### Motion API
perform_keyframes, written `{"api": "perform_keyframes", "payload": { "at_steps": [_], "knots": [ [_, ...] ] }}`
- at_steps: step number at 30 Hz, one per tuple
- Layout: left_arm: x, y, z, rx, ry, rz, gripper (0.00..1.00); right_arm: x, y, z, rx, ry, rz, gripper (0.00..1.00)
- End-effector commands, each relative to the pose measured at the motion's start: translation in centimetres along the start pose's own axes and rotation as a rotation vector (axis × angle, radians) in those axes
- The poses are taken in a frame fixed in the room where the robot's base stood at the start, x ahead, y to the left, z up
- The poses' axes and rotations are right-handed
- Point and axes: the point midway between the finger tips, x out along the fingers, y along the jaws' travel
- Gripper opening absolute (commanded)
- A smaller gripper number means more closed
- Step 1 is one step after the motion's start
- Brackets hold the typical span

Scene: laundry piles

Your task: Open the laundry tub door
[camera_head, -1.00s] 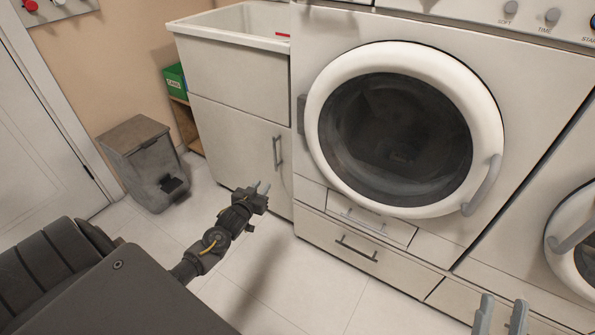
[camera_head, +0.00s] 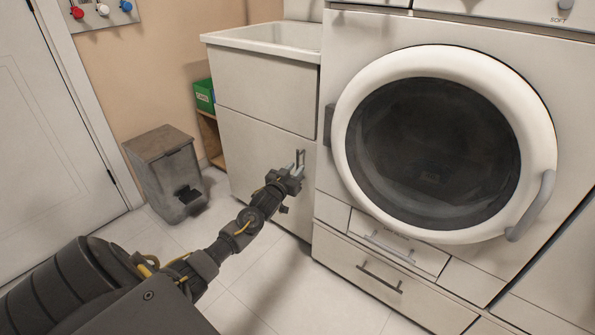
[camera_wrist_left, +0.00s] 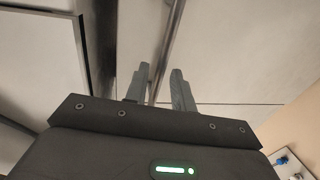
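The laundry tub (camera_head: 265,42) is a white basin on a cabinet left of the washer. Its lower door (camera_head: 245,160) is flush with the cabinet and looks shut. My left gripper (camera_head: 300,160) is at the door's right side, over the handle, which it largely hides in the head view. In the left wrist view the two fingers (camera_wrist_left: 159,76) are apart, with the thin metal handle bar (camera_wrist_left: 170,35) running between them. I cannot tell whether either finger touches the bar. My right gripper is not in view.
The washer with its round door (camera_head: 435,150) stands directly right of the tub cabinet, with drawers below. A grey bin (camera_head: 168,175) and a green box (camera_head: 204,95) on a wooden shelf are to the left. The tiled floor in front is clear.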

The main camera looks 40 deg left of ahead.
Motion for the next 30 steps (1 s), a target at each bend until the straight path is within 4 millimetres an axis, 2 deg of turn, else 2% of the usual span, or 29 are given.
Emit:
{"api": "perform_keyframes", "payload": {
  "at_steps": [3,6,16,22,30],
  "knots": [
    [1.4,0.0,0.2,0.0,0.001,-0.001,0.25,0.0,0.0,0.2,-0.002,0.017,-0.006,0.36],
    [2.1,0.0,0.1,0.0,0.0,0.0,0.25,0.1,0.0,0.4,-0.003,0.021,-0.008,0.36],
    [2.3,0.0,0.0,0.0,-0.001,0.001,0.25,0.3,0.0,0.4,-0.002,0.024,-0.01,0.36],
    [2.3,0.0,0.0,0.0,-0.001,0.0,0.0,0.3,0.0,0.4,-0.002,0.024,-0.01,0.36],
    [2.3,0.0,0.0,0.0,-0.001,0.0,0.0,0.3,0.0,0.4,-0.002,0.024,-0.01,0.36]
  ]
}}
